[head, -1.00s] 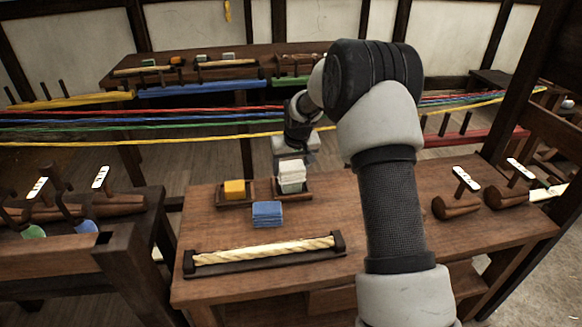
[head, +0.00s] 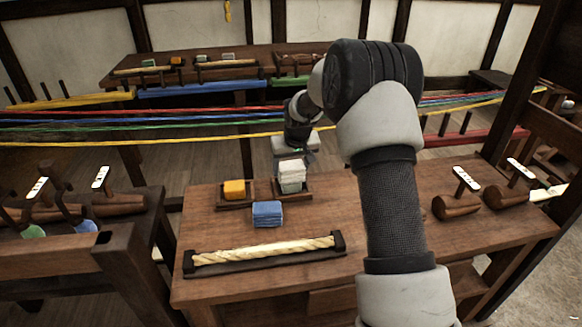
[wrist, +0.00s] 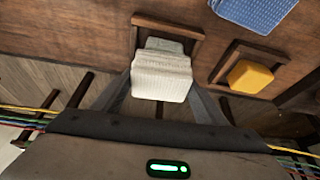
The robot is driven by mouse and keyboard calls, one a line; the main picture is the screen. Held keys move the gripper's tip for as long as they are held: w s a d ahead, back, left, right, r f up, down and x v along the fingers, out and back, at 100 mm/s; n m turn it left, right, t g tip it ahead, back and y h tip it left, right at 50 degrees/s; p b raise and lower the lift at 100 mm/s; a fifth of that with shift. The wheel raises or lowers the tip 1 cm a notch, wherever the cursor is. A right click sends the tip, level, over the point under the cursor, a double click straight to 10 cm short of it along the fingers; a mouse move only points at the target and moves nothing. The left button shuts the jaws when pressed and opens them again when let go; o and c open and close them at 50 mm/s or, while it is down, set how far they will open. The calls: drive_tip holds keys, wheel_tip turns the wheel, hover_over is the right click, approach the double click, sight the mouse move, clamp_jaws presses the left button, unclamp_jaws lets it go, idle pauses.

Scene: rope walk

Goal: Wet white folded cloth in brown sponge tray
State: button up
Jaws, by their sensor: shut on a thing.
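The white folded cloth (head: 291,176) stands at the brown tray (head: 306,190) on the bench; its lower front looks greyer than its top. In the wrist view the cloth (wrist: 162,76) sits between the two fingers of my gripper (wrist: 163,92), which is shut on it. The tray (wrist: 197,33) shows behind and around the cloth's far end. I cannot tell whether the cloth touches the tray floor. In the head view my gripper is at the cloth's far side, mostly hidden; the tray's inside is hidden by the cloth.
A second tray (head: 222,205) with a yellow block (head: 235,189) stands close to the left. A blue folded cloth (head: 267,213) lies in front. A rope in a dark holder (head: 262,249) lies near the front edge. Coloured strands (head: 200,122) stretch behind the bench.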

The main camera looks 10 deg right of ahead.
sight(291, 165)
drive_tip(key=shift+r+p, duration=1.95)
drive_tip(key=shift+r, duration=1.5)
drive_tip(key=shift+r, duration=0.1)
